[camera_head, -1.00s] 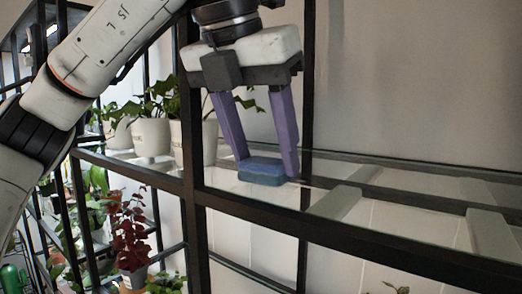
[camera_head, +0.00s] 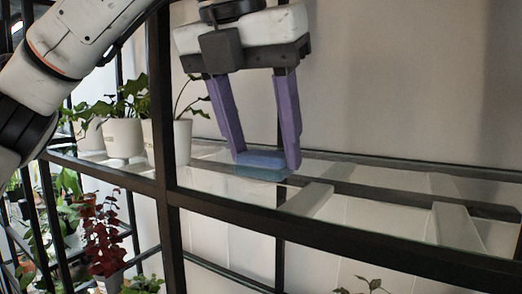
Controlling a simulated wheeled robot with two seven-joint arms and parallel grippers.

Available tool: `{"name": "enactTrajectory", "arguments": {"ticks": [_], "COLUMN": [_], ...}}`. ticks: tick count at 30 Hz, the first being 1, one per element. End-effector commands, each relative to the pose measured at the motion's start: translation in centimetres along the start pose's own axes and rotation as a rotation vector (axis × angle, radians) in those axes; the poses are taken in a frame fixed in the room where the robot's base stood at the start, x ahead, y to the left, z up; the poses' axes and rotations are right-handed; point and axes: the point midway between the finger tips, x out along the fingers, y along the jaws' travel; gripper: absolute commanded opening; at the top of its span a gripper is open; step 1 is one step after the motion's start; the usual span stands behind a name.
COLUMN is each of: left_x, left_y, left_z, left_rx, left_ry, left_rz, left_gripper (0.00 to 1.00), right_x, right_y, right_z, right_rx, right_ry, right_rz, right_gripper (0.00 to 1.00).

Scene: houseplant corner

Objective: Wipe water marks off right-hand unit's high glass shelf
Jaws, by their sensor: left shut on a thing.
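My left gripper (camera_head: 266,160) reaches in from above with its two purple fingers pointing down. It is shut on a blue sponge-like block (camera_head: 262,165), which sits at the surface of the high glass shelf (camera_head: 213,178). The glass is clear and set in a black metal frame, with pale crossbars seen in or through it. I cannot make out water marks on the glass. My right gripper is not in view.
White potted plants (camera_head: 123,139) stand at the shelf's left end, near the black upright post (camera_head: 165,110). A red-leaved plant (camera_head: 104,235) and other greenery stand lower left. The shelf's right part is clear of objects.

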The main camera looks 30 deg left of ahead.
Motion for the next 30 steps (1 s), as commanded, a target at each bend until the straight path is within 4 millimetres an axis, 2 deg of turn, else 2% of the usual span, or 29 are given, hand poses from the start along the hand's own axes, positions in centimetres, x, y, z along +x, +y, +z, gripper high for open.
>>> {"name": "enactTrajectory", "arguments": {"ticks": [12,25,30], "left_x": [-3.8,-4.3,-5.6], "left_y": [0.0,0.0,0.0], "left_z": [1.7,2.0,2.5], "left_rx": [0.000,0.000,-0.001], "left_ry": [-0.001,0.000,-0.003], "left_rz": [0.000,-0.001,0.000], "left_gripper": [0.22,0.22,0.22], "right_x": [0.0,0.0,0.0], "right_y": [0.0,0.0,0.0], "right_z": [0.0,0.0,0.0], "right_rx": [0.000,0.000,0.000], "right_ry": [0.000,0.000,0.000], "right_rz": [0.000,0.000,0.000], "right_gripper": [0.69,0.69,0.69]}}
